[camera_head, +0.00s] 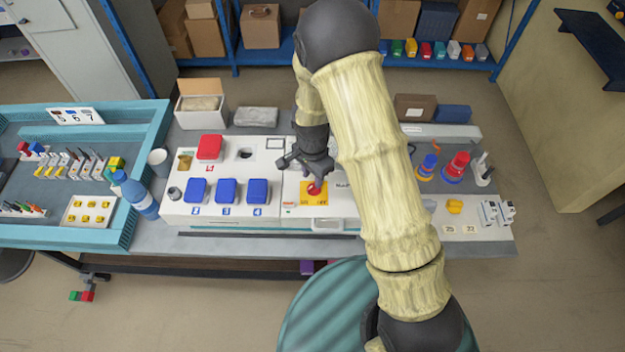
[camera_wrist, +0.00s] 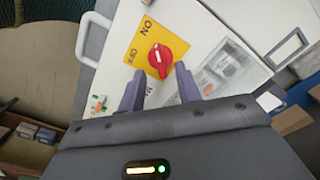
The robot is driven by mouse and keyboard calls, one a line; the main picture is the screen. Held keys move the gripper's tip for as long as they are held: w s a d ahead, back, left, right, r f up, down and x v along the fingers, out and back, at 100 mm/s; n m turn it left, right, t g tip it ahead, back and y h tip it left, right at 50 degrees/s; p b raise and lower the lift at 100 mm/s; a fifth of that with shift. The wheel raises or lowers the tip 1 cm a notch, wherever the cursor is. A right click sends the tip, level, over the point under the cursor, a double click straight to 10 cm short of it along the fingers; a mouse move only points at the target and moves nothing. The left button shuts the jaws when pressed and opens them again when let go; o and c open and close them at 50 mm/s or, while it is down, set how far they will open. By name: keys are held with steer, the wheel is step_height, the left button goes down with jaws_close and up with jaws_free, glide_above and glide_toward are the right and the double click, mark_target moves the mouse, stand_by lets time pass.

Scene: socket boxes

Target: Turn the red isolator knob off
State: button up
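The red isolator knob (camera_wrist: 160,58) sits on a yellow plate (camera_wrist: 143,42) marked ON on the white socket panel. In the wrist view the white bar on the knob slants across the plate. My gripper (camera_wrist: 158,78) is open and empty, its two grey fingers apart, with the knob just beyond their tips. In the head view the red knob (camera_head: 315,187) shows partly below my gripper (camera_head: 308,172), which hangs over the panel. I cannot tell whether the fingers touch the knob.
Blue socket covers (camera_head: 227,192) and a red one (camera_head: 210,148) stand on the panel to the left. A white handle (camera_wrist: 93,38) juts from the panel's front. Coloured plugs (camera_head: 456,167) stand at right.

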mark_target(313, 185)
steer(key=shift+f+p, duration=0.45)
steer(key=shift+f, duration=1.55)
jaws_close()
